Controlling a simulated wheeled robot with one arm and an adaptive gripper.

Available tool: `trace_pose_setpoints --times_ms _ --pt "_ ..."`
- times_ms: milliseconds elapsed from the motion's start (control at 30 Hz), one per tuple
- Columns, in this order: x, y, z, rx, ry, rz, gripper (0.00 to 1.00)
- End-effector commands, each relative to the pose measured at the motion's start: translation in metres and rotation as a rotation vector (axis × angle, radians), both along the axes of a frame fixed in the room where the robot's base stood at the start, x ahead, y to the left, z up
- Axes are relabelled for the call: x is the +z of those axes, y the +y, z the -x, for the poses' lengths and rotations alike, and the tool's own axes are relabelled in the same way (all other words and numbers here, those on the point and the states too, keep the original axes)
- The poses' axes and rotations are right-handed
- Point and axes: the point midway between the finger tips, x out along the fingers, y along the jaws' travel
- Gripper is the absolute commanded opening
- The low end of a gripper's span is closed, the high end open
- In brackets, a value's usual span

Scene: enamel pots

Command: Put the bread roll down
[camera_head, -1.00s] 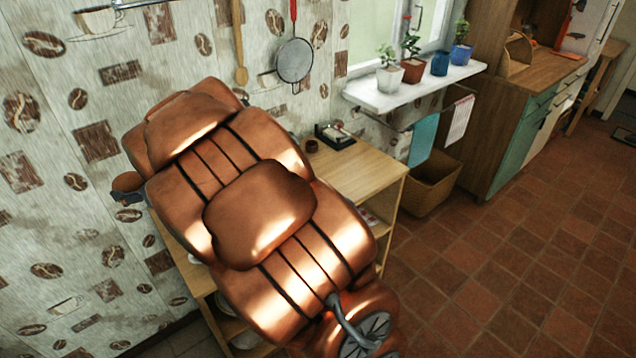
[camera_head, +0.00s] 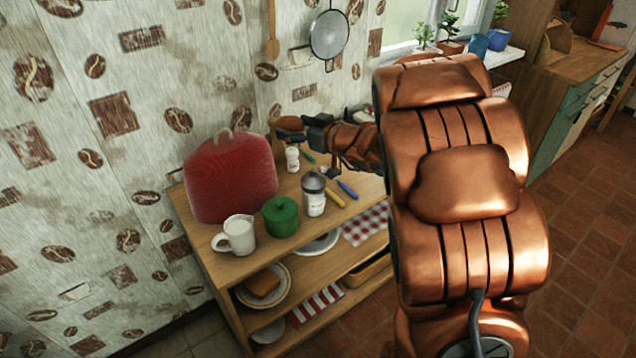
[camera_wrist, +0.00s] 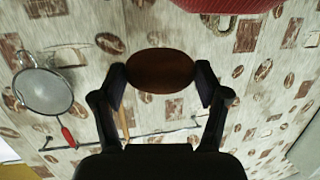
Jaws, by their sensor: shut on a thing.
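The bread roll (camera_wrist: 160,72) is brown and oval, held between the two fingertips of my gripper (camera_wrist: 160,78) in the wrist view. In the head view the roll (camera_head: 291,123) shows at the tip of my gripper (camera_head: 305,128), above the back part of the wooden shelf unit's top (camera_head: 225,262). The gripper is shut on the roll. The wall fills the wrist view behind it, and the roll appears held clear of the shelf top.
On the top stand a red cosy (camera_head: 230,180), a white mug (camera_head: 236,236), a green lidded pot (camera_head: 281,217), a grey-lidded shaker (camera_head: 313,195) and a small white shaker (camera_head: 292,160). Coloured pens (camera_head: 347,189) lie to the right. A strainer (camera_head: 329,35) hangs on the wall.

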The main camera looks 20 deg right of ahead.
Motion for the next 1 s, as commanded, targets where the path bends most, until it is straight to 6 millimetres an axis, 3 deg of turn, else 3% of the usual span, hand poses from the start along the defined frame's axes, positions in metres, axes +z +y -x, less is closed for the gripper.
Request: trace_pose_setpoints --times_ms 33,367,700,833,1000 --pt "-0.015 -0.017 0.001 0.004 -0.006 0.001 0.4" --pt "-0.059 -0.105 0.038 0.066 -0.002 0.0 0.4" --pt "-0.124 -0.207 0.114 0.08 -0.003 0.001 0.4" --pt "-0.143 -0.235 0.144 0.078 -0.005 0.003 0.4" --pt "-0.157 -0.253 0.167 0.074 -0.002 0.002 0.4"
